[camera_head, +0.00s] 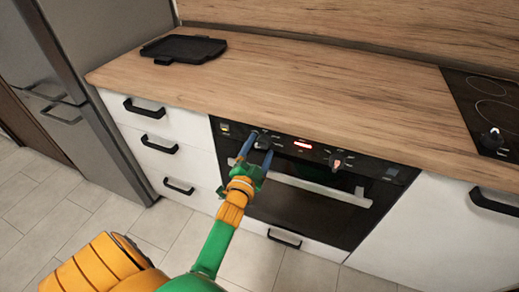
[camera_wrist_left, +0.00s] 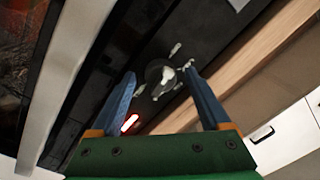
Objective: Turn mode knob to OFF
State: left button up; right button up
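The oven's black control panel (camera_head: 320,153) carries two round knobs. The left knob (camera_head: 264,142) is dark and also shows in the left wrist view (camera_wrist_left: 158,72), with pale markings around it. The right knob (camera_head: 337,160) has a lighter mark on it. I cannot read which one is labelled mode. My left gripper (camera_head: 260,146) is at the left knob, its blue fingers apart on either side of it. In the left wrist view the gripper (camera_wrist_left: 159,75) shows gaps between fingers and knob, with nothing clamped. My right gripper is out of view.
A red display (camera_head: 302,144) glows between the knobs. The oven door handle (camera_head: 318,190) sticks out below the panel. A wooden worktop (camera_head: 300,88) above holds a black tray (camera_head: 184,48) and a hob (camera_head: 488,110). White drawers and a grey fridge (camera_head: 92,80) stand to the left.

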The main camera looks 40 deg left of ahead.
pick_arm(q)
jog(key=v, duration=0.7)
jog(key=s+d+f+n+g+h+p, duration=0.1)
jog(key=s+d+f+g+h+p, duration=0.35)
jog(key=f, duration=0.75)
jog(key=s+d+f+n+g+h+p, duration=0.1)
jog(key=s+d+f+g, duration=0.5)
jog(key=f, duration=0.5)
jog(key=s+a+f+g+p, duration=0.1)
jog(key=s+f+g, duration=0.2)
jog(key=s, duration=0.7)
jog(key=s+f+n+g+p, duration=0.1)
jog(key=s+f+g, duration=0.2)
jog(key=s, duration=0.8)
jog(key=shift+s+a+f, duration=0.3)
jog(key=shift+a+f, duration=0.05)
jog(key=shift+f, duration=0.55)
jog(key=shift+y, duration=0.25)
